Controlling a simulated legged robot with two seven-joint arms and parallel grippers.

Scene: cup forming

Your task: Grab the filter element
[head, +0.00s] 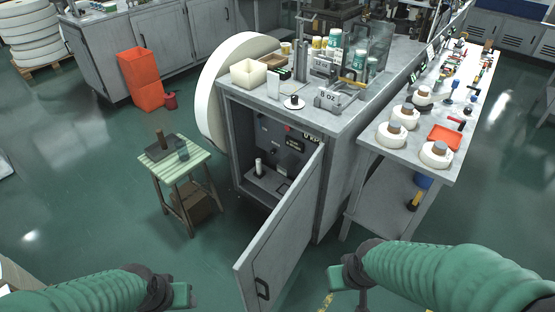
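A small white upright cylinder (258,166), which may be the filter element, stands inside the open grey cabinet (229,130). It is on a pale block near the left of the opening. The cabinet door (285,240) is swung open towards me. My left gripper (181,294) is at the bottom of the view, left of the door and well short of the cylinder. My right gripper (339,279) is right of the door, low in front of the cabinet. Both appear apart from any object. Their fingers are too unclear to show whether they are open or shut.
A small slatted stool (196,163) with a dark tray (164,150) and a small jar stands left of the cabinet. A side table (370,139) with white rolls and tools stands at right. Orange bins (140,72) are at back left. The floor between stool and door is clear.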

